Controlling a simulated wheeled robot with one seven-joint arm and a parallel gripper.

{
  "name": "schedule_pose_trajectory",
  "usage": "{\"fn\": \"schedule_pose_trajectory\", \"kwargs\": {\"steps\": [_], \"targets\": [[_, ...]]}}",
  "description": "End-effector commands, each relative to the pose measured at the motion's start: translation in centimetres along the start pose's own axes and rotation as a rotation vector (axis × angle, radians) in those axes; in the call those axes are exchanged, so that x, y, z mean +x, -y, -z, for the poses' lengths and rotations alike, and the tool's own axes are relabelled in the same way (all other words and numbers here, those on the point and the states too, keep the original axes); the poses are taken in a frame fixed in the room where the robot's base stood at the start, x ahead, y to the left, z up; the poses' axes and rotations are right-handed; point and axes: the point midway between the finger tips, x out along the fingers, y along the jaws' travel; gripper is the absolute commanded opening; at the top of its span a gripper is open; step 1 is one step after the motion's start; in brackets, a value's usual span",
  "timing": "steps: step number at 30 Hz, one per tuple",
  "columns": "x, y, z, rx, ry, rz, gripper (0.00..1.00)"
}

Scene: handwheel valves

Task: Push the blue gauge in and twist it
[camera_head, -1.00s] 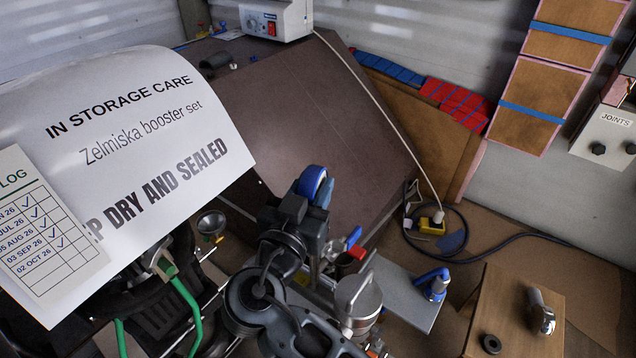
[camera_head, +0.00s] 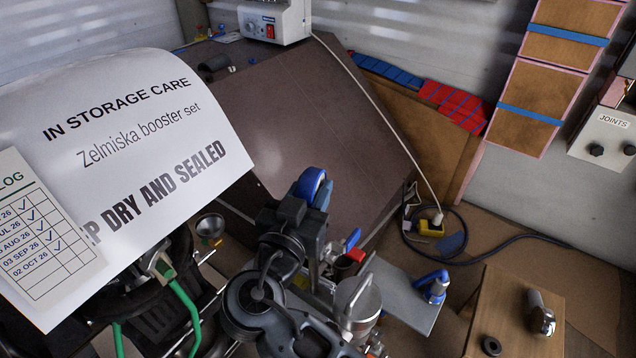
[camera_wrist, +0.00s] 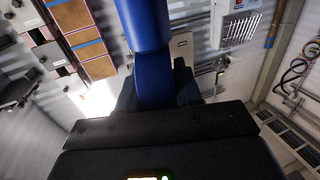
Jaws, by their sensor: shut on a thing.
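In the wrist view, the blue gauge (camera_wrist: 143,25) fills the top middle as a large blue cylinder. The gauge's face and most of the contact with the fingers are hidden.
A large paper notice (camera_head: 150,125) and a log sheet (camera_head: 38,235) fill the left. A metal canister (camera_head: 357,300) and a blue-handled valve (camera_head: 434,284) stand right of my arm. A wooden block (camera_head: 515,310) is at lower right. A brown board (camera_head: 290,110) leans behind.

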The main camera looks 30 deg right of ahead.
Motion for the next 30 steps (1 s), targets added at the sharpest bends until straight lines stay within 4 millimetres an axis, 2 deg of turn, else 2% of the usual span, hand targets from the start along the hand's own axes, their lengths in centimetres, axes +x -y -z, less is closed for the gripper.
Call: {"fn": "schedule_pose_trajectory", "kwargs": {"steps": [23, 24, 30], "targets": [[0.08, -0.28, -0.40, -0.002, 0.003, -0.008, 0.00], [0.08, -0.28, -0.41, -0.002, 0.003, -0.008, 0.36], [0.06, -0.18, -0.35, -0.001, 0.002, -0.005, 0.55]]}}
